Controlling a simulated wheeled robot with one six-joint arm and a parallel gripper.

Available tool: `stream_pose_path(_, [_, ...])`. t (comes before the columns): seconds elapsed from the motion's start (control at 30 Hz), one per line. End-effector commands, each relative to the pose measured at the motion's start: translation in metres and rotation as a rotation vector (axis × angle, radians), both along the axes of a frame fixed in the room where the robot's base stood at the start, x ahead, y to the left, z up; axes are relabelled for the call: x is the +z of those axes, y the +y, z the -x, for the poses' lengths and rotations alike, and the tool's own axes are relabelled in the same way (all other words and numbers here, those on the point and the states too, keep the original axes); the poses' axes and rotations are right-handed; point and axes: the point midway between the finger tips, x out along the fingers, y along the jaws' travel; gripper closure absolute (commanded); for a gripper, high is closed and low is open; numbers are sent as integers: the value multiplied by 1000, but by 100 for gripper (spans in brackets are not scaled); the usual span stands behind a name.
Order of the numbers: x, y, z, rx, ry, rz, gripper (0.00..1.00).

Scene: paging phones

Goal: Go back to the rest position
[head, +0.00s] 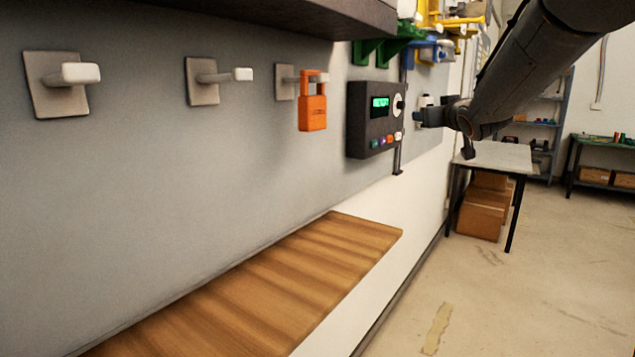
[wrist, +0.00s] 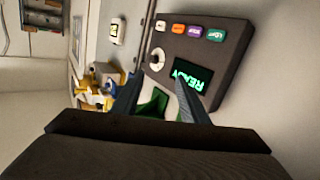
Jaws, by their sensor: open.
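My gripper (head: 434,115) is at the right end of the grey wall board in the head view, just past the dark control box. In the wrist view my gripper (wrist: 158,95) has its two fingers apart with nothing held between them. The dark control box (head: 362,128) has a lit green display, a round dial and a row of coloured buttons. It also shows in the wrist view (wrist: 212,50), where the display reads READY. I cannot tell whether a finger touches anything.
An orange padlock (head: 313,112) hangs on one of the wall pegs (head: 222,76). A wooden shelf (head: 300,262) juts out below. Green, yellow and blue holders (head: 405,40) sit above the box. A white-topped table (head: 498,157) stands beyond; the floor (head: 500,290) at right is clear.

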Motion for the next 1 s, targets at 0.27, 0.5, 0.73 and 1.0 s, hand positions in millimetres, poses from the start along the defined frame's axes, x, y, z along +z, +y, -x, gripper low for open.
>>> stream_pose_path(0.27, [-167, 24, 95, -125, 469, -34, 60])
stream_pose_path(0.5, [-277, 54, 215, -161, 858, -40, 60])
stream_pose_path(0.73, [-347, 86, 348, -148, 1212, -50, 60])
stream_pose_path(1.0, [-375, 105, 439, -119, 1439, -59, 60])
